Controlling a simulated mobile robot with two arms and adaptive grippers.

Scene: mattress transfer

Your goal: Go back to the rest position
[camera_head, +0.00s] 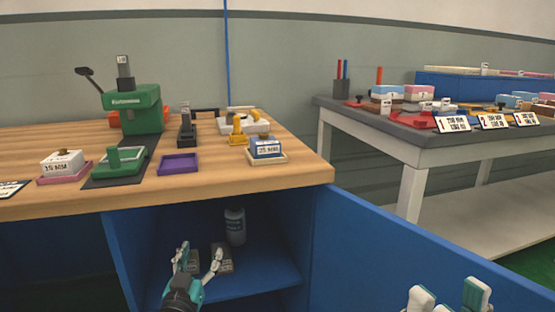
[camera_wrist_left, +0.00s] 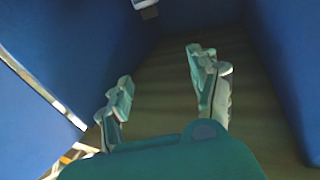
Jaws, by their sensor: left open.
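My left gripper (camera_head: 200,260) is in front of the open blue cabinet under the wooden bench. Its two fingers are spread apart, and nothing shows between them. In the left wrist view the left gripper (camera_wrist_left: 158,76) is also open and empty, with blue panels on both sides. My right gripper (camera_head: 448,294) shows only in part at the bottom right of the head view. Its fingertips stand apart in front of the blue cabinet door, with nothing seen between them; the rest is cut off.
A grey bottle (camera_head: 235,226) and dark blocks (camera_head: 223,258) stand on the cabinet shelf behind the left gripper. The open blue door (camera_head: 400,255) extends to the right. The wooden bench (camera_head: 225,178) holds a green press (camera_head: 133,110) and trays. A grey table (camera_head: 400,128) stands at right.

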